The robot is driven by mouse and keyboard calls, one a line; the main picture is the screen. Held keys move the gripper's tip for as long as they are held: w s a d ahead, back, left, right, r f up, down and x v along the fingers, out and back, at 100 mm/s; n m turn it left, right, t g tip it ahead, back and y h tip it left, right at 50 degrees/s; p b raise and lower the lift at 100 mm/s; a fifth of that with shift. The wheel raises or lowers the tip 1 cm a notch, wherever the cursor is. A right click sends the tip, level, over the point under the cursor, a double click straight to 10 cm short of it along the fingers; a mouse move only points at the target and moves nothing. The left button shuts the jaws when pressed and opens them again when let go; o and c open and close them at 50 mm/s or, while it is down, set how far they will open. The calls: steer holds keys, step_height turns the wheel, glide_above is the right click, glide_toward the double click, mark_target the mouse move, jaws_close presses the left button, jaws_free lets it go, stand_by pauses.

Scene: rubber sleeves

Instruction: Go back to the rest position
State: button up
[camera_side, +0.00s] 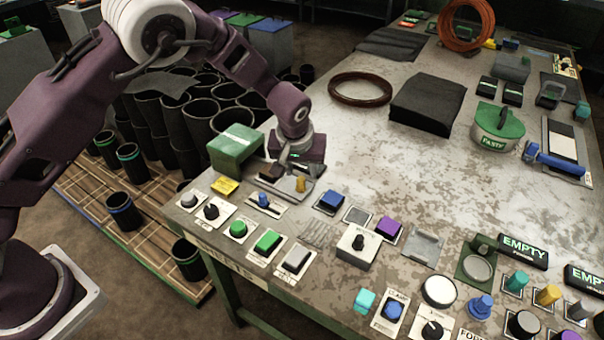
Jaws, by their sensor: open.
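My gripper (285,178) is low over the near left part of the worn table (330,130). It is just beside the green box-shaped device (236,146) and above a plate with a yellow knob (300,184). The fingers are small and dark in this view. I see nothing held between them. Whether the fingertips touch the knob or the plate is hard to tell.
Several buttons and knobs line the near edge, among them a green button (268,241) and a blue block (332,200). Black rubber sleeves (202,119) stand left on pallets.

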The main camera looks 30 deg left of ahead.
stand_by(0.3)
steer(key=s+a+r+m+h, duration=0.1)
steer(key=s+a+r, duration=0.2)
steer(key=s+r, duration=0.65)
steer(key=s+a+r+h, duration=0.1)
steer(key=s+a+r, duration=0.4)
steer(key=r, duration=0.8)
steer(key=s+a+r+m+t, duration=0.1)
steer(key=s+r+m, duration=0.1)
steer(key=s, duration=2)
steer(key=shift+a+m+t, duration=0.25)
steer(key=shift+m+t, duration=0.05)
steer(key=shift+m, duration=0.4)
steer(key=shift+w+r, duration=0.1)
